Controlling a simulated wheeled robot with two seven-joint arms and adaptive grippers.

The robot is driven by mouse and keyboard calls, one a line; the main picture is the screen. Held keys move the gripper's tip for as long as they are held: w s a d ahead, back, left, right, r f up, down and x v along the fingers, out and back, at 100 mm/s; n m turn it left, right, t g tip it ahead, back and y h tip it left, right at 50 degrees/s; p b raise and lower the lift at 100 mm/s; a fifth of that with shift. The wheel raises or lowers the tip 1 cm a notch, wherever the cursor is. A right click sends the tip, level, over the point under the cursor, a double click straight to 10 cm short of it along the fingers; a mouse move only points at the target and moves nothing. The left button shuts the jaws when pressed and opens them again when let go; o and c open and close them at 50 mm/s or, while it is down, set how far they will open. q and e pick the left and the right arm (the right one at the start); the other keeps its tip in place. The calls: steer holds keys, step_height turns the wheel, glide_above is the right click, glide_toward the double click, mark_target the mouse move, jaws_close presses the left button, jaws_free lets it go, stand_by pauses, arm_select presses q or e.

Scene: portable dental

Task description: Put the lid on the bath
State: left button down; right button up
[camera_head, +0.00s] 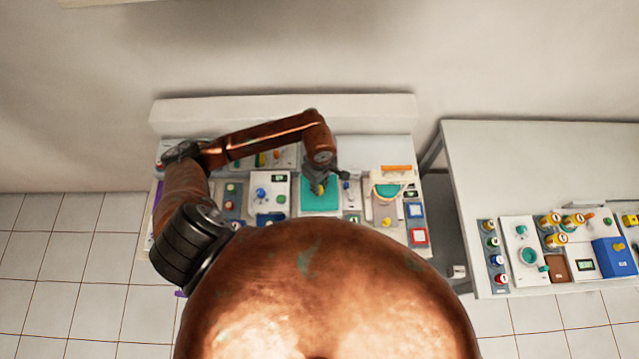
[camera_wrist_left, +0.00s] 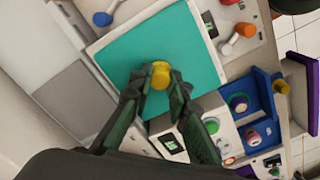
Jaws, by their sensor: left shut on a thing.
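The lid is a flat teal square (camera_head: 311,204) with a small yellow knob at its middle. My left gripper (camera_head: 320,184) is above it, shut on the yellow knob. In the left wrist view the dark green fingers stand on either side of the knob (camera_wrist_left: 160,72), and the teal lid (camera_wrist_left: 125,52) spreads out beneath them. A white housing with a small dark display (camera_wrist_left: 172,143) borders the lid; it looks like the bath. Whether the lid rests on it or hangs slightly above, I cannot tell. My right gripper is out of view.
Left of the lid is a white unit with a blue knob (camera_head: 261,193). To the right stands a pot with a teal rim (camera_head: 387,190), with an orange bar (camera_head: 396,168) behind. A second table (camera_head: 500,170) with more gear stands apart at the right.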

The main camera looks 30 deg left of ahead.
arm_select(q)
steer(key=shift+f, duration=0.15)
steer(key=shift+w+f+b, duration=0.1)
steer(key=shift+b, duration=0.3)
stand_by(0.4)
steer(key=c, duration=1.7)
jaws_free()
steer(key=shift+c, duration=0.2)
step_height(320, 180, up, 12)
